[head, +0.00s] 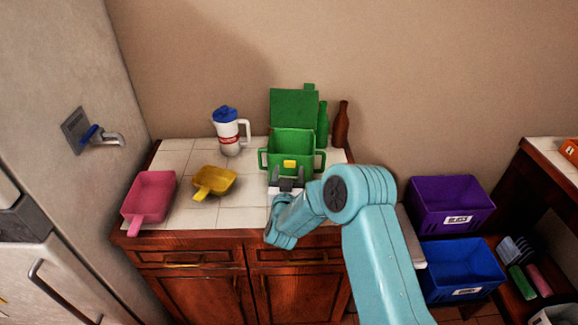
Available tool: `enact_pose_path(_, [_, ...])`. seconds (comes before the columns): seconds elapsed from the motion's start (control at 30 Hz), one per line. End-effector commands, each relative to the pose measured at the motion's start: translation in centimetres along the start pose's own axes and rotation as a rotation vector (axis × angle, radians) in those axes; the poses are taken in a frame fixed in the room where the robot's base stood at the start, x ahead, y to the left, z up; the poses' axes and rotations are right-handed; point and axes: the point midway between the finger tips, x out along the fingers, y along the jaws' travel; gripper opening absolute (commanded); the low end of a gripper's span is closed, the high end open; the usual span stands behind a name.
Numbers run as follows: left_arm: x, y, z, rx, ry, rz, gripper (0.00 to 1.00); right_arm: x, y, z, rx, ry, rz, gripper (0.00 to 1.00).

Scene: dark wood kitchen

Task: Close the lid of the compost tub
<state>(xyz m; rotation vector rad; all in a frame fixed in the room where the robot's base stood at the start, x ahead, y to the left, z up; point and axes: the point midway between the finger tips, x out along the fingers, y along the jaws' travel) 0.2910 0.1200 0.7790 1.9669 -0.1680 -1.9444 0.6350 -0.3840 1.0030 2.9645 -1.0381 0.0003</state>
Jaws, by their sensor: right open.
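The green compost tub (308,164) stands on the tiled counter, with a handle on each side and a yellow patch on its front. Its green lid (294,108) stands upright at the back edge, so the tub is open. My right arm reaches in from the lower right. My right gripper (287,177) is open and empty, just in front of the tub's front wall, close to the yellow patch. I cannot tell whether it touches the tub. My left gripper is not in view.
A pink scoop (152,193) and a yellow scoop (217,179) lie left of the tub. A white jug (229,136) with a blue lid stands behind them. A green bottle (323,122) and a brown bottle (341,125) stand behind the tub. Purple (450,203) and blue (459,269) bins are at right.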

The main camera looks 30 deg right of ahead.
Motion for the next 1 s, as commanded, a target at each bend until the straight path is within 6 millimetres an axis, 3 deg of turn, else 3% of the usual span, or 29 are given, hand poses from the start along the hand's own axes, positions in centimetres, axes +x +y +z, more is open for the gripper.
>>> enact_pose_path(0.17, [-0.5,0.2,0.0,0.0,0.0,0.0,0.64,1.6,0.0,0.0,0.0,0.0,-0.001,0.64])
enact_pose_path(0.47, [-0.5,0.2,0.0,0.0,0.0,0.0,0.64,1.8,0.0,0.1,0.0,-0.001,-0.002,0.64])
enact_pose_path(0.6, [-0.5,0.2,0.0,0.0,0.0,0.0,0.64,1.8,0.0,0.1,0.0,-0.001,-0.002,0.18])
enact_pose_path(0.67, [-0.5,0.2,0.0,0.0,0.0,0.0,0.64,1.8,0.0,0.1,0.0,-0.001,-0.002,0.0])
enact_pose_path(0.83, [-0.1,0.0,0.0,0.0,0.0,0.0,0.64,1.8,0.0,0.2,0.0,0.001,-0.001,0.0])
enact_pose_path(1.0, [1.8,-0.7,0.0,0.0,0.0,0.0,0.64,1.9,0.0,0.5,0.001,0.003,0.0,0.0])
